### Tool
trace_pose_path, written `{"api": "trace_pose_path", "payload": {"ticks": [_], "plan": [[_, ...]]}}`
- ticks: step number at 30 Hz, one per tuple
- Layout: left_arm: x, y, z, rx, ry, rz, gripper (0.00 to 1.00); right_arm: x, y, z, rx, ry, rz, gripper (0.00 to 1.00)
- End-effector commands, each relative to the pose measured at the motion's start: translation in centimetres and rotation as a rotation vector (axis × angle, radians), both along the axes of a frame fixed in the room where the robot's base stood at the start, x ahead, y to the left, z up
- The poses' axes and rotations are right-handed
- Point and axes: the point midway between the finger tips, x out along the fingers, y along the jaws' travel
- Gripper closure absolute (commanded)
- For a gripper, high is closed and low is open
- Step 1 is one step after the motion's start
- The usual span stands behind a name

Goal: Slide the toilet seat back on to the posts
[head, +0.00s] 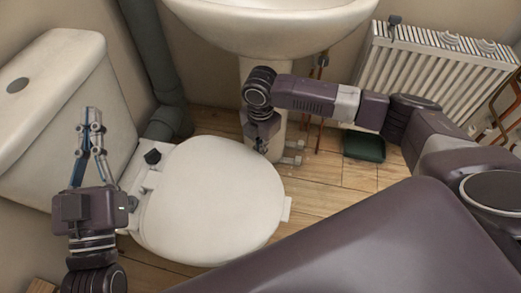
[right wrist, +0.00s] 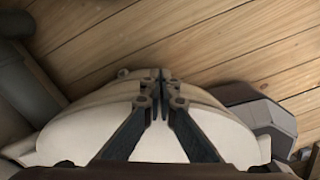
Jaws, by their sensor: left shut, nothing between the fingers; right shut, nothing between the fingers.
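The white toilet seat (head: 215,200) lies flat on the toilet at the lower middle of the head view. A dark knob-like piece (head: 152,157) stands near its back edge by the cistern; I cannot tell whether it is a post. Any other post is unclear. My left gripper (head: 91,112) is shut and empty, in front of the cistern and left of the seat. My right gripper (head: 264,149) is shut and empty, pointing down at the seat's far edge. In the right wrist view its fingers (right wrist: 160,78) meet in front of a white rounded toilet part (right wrist: 200,125); contact is unclear.
The cistern (head: 55,95) stands at the left, with a grey pipe (head: 153,50) beside it. A washbasin (head: 270,22) on a pedestal is behind my right gripper. A radiator (head: 435,75) and dark green tray (head: 364,146) are at the right.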

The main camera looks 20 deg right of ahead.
Motion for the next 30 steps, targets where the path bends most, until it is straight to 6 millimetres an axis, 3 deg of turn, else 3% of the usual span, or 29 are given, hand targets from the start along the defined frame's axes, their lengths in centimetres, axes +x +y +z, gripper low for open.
{"api": "trace_pose_path", "payload": {"ticks": [5, 13, 21, 25, 30], "plan": [[0.2, 0.0, -0.5, 0.008, 0.03, 0.002, 1.0, 0.0, 0.1, 0.1, 0.0, 0.0, 0.0, 1.0], [1.1, 0.6, -6.3, 0.079, 0.299, 0.018, 1.0, -0.3, 0.6, 0.3, 0.001, 0.002, 0.0, 1.0], [-0.2, 1.8, -12.9, 0.153, 0.591, 0.037, 1.0, -0.6, 1.3, 0.2, 0.004, 0.003, 0.001, 1.0], [-1.1, 2.3, -15.2, 0.179, 0.697, 0.042, 1.0, -0.7, 1.5, 0.2, 0.004, 0.002, 0.002, 1.0], [-1.8, 2.6, -16.6, 0.192, 0.754, 0.046, 1.0, -0.7, 1.5, 0.0, 0.004, 0.002, 0.002, 1.0]]}}
